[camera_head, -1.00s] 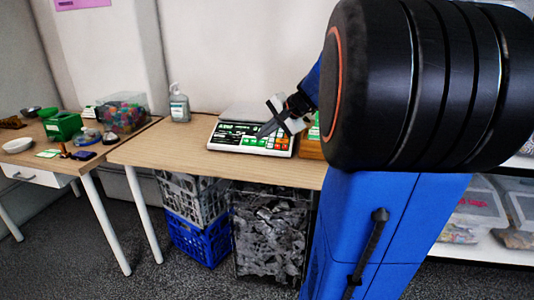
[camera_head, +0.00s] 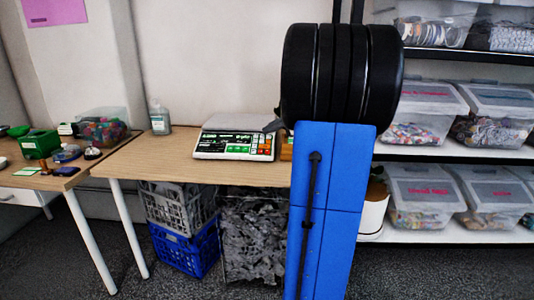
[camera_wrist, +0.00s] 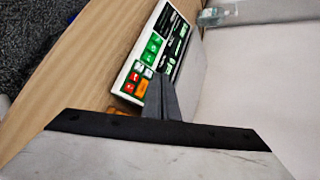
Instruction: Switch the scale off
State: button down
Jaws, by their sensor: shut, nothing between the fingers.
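The scale (camera_head: 236,145) is a white unit with a dark display strip and green, red and orange keys. It sits on the wooden table near its right end in the head view. In the wrist view the scale (camera_wrist: 157,50) appears turned, with its keypad nearest my gripper. My gripper (camera_wrist: 160,82) is shut and empty, its fingertips over the keypad end beside the red and orange keys. I cannot tell whether they touch. In the head view my arm hides most of the gripper; only a dark tip (camera_head: 273,126) shows by the scale's right end.
A sanitizer bottle (camera_head: 160,118) stands behind and left of the scale. The table (camera_head: 150,160) is clear left of the scale. A left table holds a green box (camera_head: 40,144) and a bin of coloured pieces (camera_head: 103,127). Shelves with clear bins (camera_head: 420,112) stand at right.

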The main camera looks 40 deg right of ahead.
jog(key=shift+w+d+f, duration=0.4)
jog(key=shift+d+f, duration=0.05)
jog(key=shift+f, duration=0.9)
jog(key=shift+w+d+f, duration=0.35)
jog(key=shift+d+f, duration=0.1)
jog(key=shift+f, duration=0.85)
jog(key=shift+w+d+f, duration=0.4)
jog(key=shift+d+f, duration=0.05)
jog(key=shift+f, duration=0.9)
jog(key=shift+f, duration=0.15)
jog(key=shift+w+d+f, duration=0.1)
jog(key=shift+w+f, duration=0.05)
jog(key=shift+f, duration=0.1)
jog(key=shift+d+f, duration=0.1)
jog(key=shift+f, duration=0.25)
jog(key=shift+a+r, duration=0.25)
jog(key=shift+r, duration=0.5)
jog(key=shift+r, duration=0.1)
jog(key=shift+s+a+r, duration=0.25)
jog(key=shift+r, duration=0.5)
jog(key=shift+s+a+r, duration=0.25)
jog(key=shift+s+r, duration=0.05)
jog(key=shift+r, duration=0.4)
jog(key=shift+s+a+r, duration=0.25)
jog(key=shift+r, duration=0.5)
